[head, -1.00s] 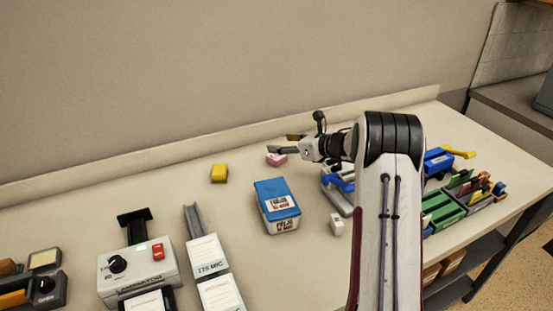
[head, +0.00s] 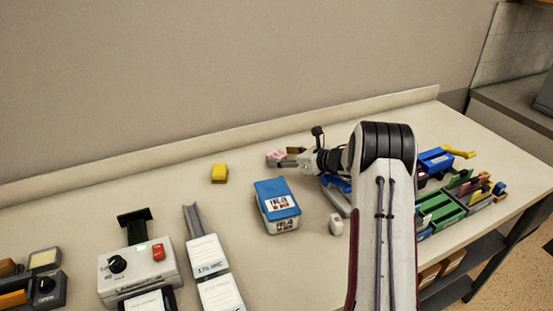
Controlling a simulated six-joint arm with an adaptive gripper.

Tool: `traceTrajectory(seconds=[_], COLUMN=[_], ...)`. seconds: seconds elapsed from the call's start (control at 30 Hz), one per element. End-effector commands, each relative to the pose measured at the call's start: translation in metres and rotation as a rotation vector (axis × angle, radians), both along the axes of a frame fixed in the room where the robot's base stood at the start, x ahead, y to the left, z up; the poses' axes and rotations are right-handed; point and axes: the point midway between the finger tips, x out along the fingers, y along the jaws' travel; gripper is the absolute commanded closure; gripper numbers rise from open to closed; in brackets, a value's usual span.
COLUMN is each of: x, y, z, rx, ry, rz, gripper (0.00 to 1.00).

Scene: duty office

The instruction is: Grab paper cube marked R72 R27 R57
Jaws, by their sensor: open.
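A small pink block (head: 275,155) lies on the table near the wall. My gripper (head: 282,156) is open and low over the table, with its fingers at the pink block; the nearer finger covers its lower part. I cannot tell whether the fingers touch it. A yellow block (head: 219,173) stands to the left, apart from the gripper. A small white block (head: 336,224) stands nearer, right of a blue-lidded box. I cannot read R72 R27 R57 on any of these, so I cannot tell which is the paper cube.
The blue-lidded box (head: 277,205) stands just in front of my gripper. A blue and grey item (head: 338,189) is partly behind my arm. Grey devices (head: 140,272) fill the front left; green and blue holders (head: 443,209) stand right. The table is clear around the yellow block.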

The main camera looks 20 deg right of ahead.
Motion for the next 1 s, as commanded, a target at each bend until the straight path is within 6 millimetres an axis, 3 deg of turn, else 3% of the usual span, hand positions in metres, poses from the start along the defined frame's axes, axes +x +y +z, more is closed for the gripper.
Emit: traceTrajectory(seconds=[0.33, 0.87, 0.9, 1.0], x=[0.024, 0.025, 0.026, 0.026], y=[0.010, 0.011, 0.011, 0.011], z=[-0.013, -0.014, -0.014, -0.014], rx=[-0.001, 0.000, 0.000, 0.000], ry=[-0.002, -0.001, -0.001, -0.001], rz=[0.001, 0.000, 0.000, 0.000], gripper=[0.44, 0.44, 0.47, 0.73])
